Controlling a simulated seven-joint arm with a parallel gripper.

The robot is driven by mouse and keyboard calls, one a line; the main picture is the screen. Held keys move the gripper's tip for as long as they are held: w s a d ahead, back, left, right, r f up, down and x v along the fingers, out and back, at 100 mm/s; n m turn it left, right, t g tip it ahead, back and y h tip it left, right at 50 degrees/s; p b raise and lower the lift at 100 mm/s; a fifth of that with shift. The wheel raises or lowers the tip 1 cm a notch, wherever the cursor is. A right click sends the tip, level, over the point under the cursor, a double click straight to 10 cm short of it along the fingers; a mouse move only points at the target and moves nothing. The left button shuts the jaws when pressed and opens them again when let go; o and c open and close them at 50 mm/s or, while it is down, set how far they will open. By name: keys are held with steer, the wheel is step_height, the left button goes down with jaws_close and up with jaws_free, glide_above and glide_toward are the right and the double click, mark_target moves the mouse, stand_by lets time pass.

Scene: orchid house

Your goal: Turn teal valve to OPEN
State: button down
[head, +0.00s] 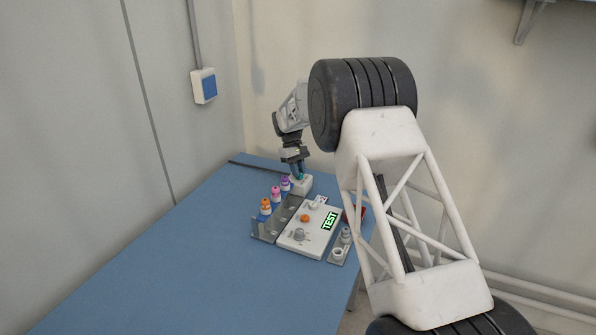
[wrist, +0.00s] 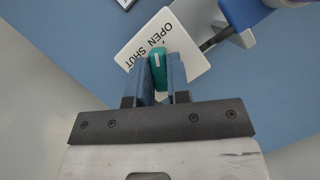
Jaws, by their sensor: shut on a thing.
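The teal valve (wrist: 157,66) stands on a white plate (wrist: 182,46) lettered OPEN and SHUT; a pale mark shows on the valve's top. My gripper (wrist: 161,72) is shut on the valve, one finger on each side. In the head view the valve (head: 301,176) is a small teal spot under my gripper (head: 297,171), on a white block (head: 303,187) at the table's far end. The fingers hide part of the valve, and I cannot tell which word its mark lines up with.
Near the valve are a grey rack (head: 266,229) with several colored-cap vials, a white box (head: 308,234) with a green TEST display, and a small grey holder (head: 340,252). The blue table (head: 190,255) is clear at the left and front.

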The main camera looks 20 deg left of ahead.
steer(key=shift+m+g+y, duration=0.3)
steer(key=shift+m+g, duration=0.1)
steer(key=shift+m, duration=0.9)
steer(key=c, duration=1.1)
jaws_free()
steer(key=v, duration=0.7)
steer(key=shift+w+a+r, duration=0.1)
steer(key=shift+w+r, duration=0.05)
steer(key=shift+r, duration=0.2)
